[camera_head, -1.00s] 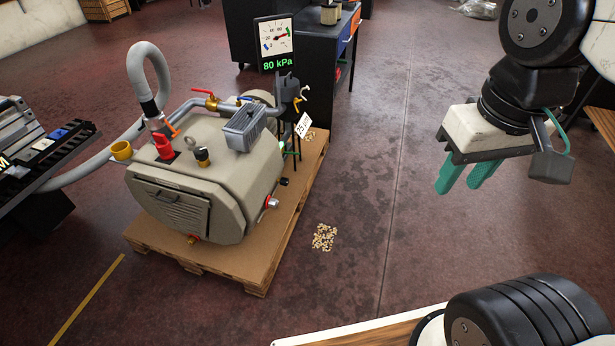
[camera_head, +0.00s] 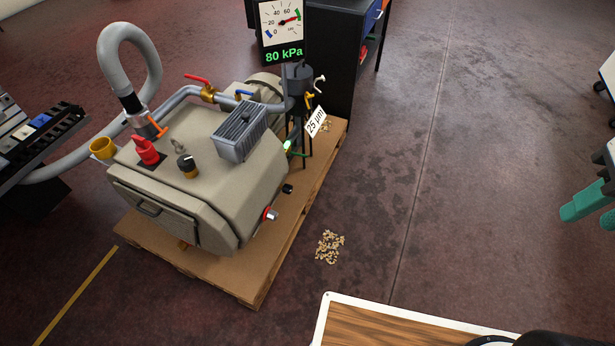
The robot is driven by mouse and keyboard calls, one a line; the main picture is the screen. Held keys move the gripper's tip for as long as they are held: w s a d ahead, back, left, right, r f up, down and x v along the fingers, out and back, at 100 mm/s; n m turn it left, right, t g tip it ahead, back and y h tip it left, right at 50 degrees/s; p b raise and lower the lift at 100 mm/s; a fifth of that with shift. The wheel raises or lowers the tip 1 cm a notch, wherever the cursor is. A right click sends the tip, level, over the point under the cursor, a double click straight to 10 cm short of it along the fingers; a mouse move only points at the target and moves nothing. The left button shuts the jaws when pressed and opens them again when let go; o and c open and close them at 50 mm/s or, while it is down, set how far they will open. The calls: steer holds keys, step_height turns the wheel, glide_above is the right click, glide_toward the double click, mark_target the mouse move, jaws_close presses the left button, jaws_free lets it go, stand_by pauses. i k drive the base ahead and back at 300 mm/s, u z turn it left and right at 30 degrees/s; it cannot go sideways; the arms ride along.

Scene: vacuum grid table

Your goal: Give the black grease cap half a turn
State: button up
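The grey-beige vacuum pump (camera_head: 215,190) stands on a low wooden pallet. On its top is a black knob with a white mark and a brass base (camera_head: 187,165). A smaller black cap (camera_head: 288,188) sticks out of its right side, above a red and silver fitting. I cannot tell for certain which of these two is the grease cap. My gripper (camera_head: 589,214) is at the right picture edge, partly cut off, far from the pump. Its green fingers are apart with nothing seen between them.
A gauge (camera_head: 281,25) reading 80 kPa, a grey hose (camera_head: 152,60), red and blue valve handles and a 25 µm tag (camera_head: 316,121) surround the pump. Loose pellets (camera_head: 329,246) lie on the floor. Open floor separates the pump from my gripper.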

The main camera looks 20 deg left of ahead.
mark_target(287, 188)
steer(key=u, duration=0.2)
steer(key=i, duration=0.6)
steer(key=u, duration=1)
steer(key=i, duration=0.4)
steer(key=u, duration=0.35)
